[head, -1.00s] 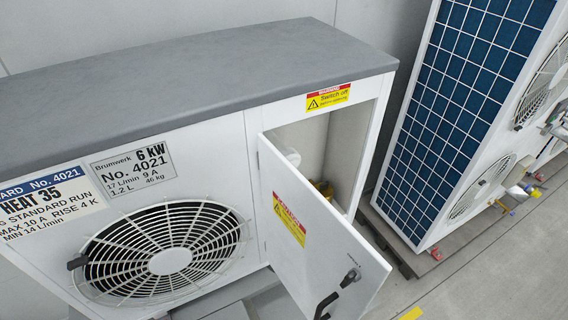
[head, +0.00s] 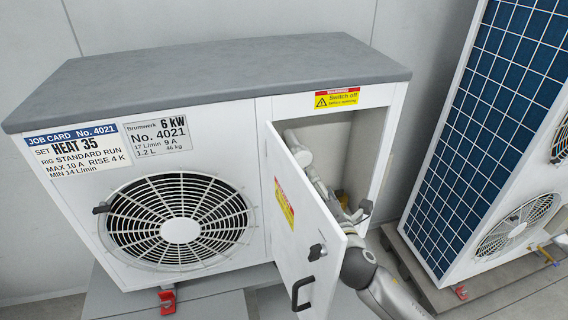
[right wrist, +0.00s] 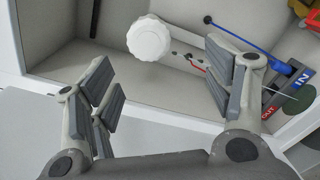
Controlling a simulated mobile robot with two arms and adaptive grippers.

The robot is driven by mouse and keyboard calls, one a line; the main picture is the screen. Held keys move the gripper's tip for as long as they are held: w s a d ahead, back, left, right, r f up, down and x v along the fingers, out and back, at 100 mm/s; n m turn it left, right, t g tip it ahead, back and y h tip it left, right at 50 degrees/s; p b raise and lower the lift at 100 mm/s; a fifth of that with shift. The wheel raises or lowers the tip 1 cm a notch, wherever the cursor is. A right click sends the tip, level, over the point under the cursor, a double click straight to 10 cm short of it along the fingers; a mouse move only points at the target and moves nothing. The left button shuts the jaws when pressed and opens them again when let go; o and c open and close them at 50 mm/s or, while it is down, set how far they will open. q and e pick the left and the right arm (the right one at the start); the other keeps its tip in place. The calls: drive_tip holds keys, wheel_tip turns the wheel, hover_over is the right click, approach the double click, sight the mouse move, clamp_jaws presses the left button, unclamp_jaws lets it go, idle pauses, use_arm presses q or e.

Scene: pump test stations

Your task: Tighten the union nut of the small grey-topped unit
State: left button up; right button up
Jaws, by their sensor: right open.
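The small grey-topped unit (head: 215,75) stands at the left in the head view, with its door (head: 300,225) swung open on the right side. My right arm reaches from the lower right around the door's free edge into the opening. Its gripper is partly hidden by the door there. In the right wrist view my right gripper (right wrist: 165,85) is open and empty, its fingers spread wide. A white ribbed round cap (right wrist: 149,38) lies beyond the fingers, apart from them. A bit of brass (head: 342,197) shows low in the compartment; I cannot make out the union nut. My left gripper is out of view.
A blue rod (right wrist: 240,36) and blue IN and red OUT labels (right wrist: 300,80) are near the right finger. A tall unit with a blue gridded side (head: 465,120) stands to the right. A fan grille (head: 180,225) is on the small unit's front.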

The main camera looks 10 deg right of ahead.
sight(302, 161)
drive_tip(key=w, duration=0.1)
drive_tip(key=w+r, duration=0.1)
drive_tip(key=w, duration=0.1)
drive_tip(key=w+p, duration=0.1)
drive_tip(key=shift+w+a+r, duration=0.15)
drive_tip(key=shift+w+a, duration=0.05)
drive_tip(key=shift+a, duration=0.2)
drive_tip(key=w, duration=0.5)
drive_tip(key=shift+p, duration=0.3)
drive_tip(key=shift+w+a, duration=0.1)
drive_tip(key=shift+w, duration=0.65)
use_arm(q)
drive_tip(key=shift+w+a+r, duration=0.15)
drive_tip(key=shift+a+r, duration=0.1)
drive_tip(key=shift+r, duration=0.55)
use_arm(e)
drive_tip(key=c, duration=1)
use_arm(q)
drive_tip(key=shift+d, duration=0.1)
use_arm(e)
drive_tip(key=shift+c, duration=0.2)
